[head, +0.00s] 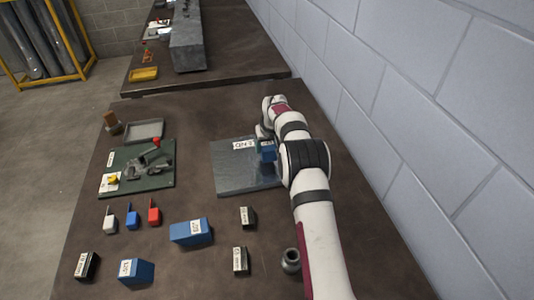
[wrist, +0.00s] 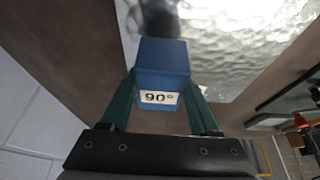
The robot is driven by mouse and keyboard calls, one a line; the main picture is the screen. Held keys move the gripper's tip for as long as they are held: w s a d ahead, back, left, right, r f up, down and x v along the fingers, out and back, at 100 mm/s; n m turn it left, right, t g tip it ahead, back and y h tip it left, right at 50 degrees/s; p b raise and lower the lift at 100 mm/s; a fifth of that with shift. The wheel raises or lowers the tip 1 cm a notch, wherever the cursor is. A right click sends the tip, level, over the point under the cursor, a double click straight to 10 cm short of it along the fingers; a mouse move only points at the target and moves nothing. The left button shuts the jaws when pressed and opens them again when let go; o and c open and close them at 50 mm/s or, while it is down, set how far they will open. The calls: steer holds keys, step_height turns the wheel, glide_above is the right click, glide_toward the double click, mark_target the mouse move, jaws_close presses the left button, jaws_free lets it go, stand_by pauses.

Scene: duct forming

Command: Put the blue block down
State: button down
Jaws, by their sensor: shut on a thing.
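My gripper (wrist: 162,92) is shut on a blue block (wrist: 163,62) with a white "90°" label, held between its two green fingers in the wrist view. In the head view the held block (head: 267,155) is a small blue patch beside my arm, at the right part of a grey metal sheet (head: 235,178). The sheet also shows, shiny and rippled, behind the block in the wrist view (wrist: 238,45). I cannot tell whether the block touches the sheet. My arm hides part of the sheet's right side.
A larger labelled blue block (head: 188,234), another blue block (head: 137,272) and small black blocks (head: 86,266) stand at the front. A green board (head: 150,180) with a tool and a grey tray (head: 145,131) are on the left. A wall runs along the right.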

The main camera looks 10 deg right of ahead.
steer(key=shift+f, duration=1.45)
steer(key=shift+c, duration=0.6)
jaws_free()
steer(key=shift+f, duration=0.15)
